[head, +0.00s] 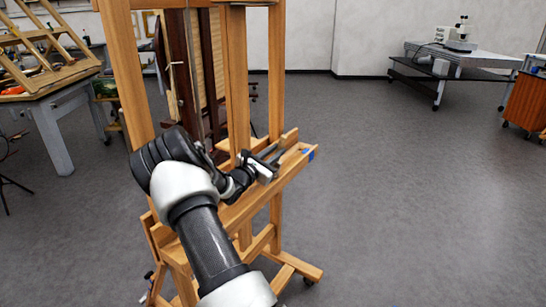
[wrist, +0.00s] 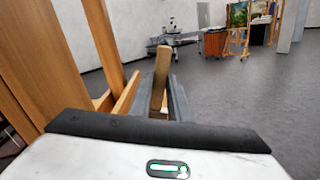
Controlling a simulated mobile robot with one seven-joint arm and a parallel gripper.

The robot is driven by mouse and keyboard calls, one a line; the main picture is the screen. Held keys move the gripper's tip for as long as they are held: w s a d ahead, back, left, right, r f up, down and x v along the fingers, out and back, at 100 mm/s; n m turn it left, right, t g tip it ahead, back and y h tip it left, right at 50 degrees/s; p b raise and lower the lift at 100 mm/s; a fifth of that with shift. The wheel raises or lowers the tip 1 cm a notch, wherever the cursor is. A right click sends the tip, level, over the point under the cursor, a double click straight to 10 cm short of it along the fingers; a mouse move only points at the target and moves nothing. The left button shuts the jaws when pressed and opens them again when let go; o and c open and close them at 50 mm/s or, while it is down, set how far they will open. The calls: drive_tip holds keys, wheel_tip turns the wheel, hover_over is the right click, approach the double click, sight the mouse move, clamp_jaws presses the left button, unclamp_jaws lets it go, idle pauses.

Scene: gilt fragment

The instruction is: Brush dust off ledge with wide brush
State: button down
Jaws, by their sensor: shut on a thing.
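My gripper (head: 270,163) is over the wooden easel ledge (head: 262,200), toward its right end in the head view. In the wrist view my gripper (wrist: 162,98) has its two grey fingers shut on a wooden handle (wrist: 161,72), which I take to be the brush's. The handle stands up and tilts slightly. Its bristles do not show, and the head view does not make the brush out clearly. The ledge also shows left of the fingers in the wrist view (wrist: 126,97). I cannot make out dust on it.
The easel's uprights (head: 237,80) rise close behind my gripper. A blue patch (head: 308,154) marks the ledge's right end. A worktable (head: 50,95) with wooden frames stands at left. A wheeled table (head: 460,65) stands far right. Open grey floor (head: 420,200) lies to the right.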

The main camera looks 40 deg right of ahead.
idle(0.3)
wheel_tip(320, 180, up, 9)
drive_tip(key=p, duration=0.4)
drive_tip(key=shift+p, duration=0.4)
drive_tip(key=shift+w, duration=0.1)
drive_tip(key=w+a+f+n+b, duration=0.1)
drive_tip(key=w+f+b, duration=0.2)
drive_tip(key=f, duration=0.5)
drive_tip(key=shift+n, duration=0.4)
idle(0.4)
drive_tip(key=shift+f+b, duration=0.5)
idle(0.8)
drive_tip(key=shift+a, duration=0.15)
drive_tip(key=shift+v, duration=1.75)
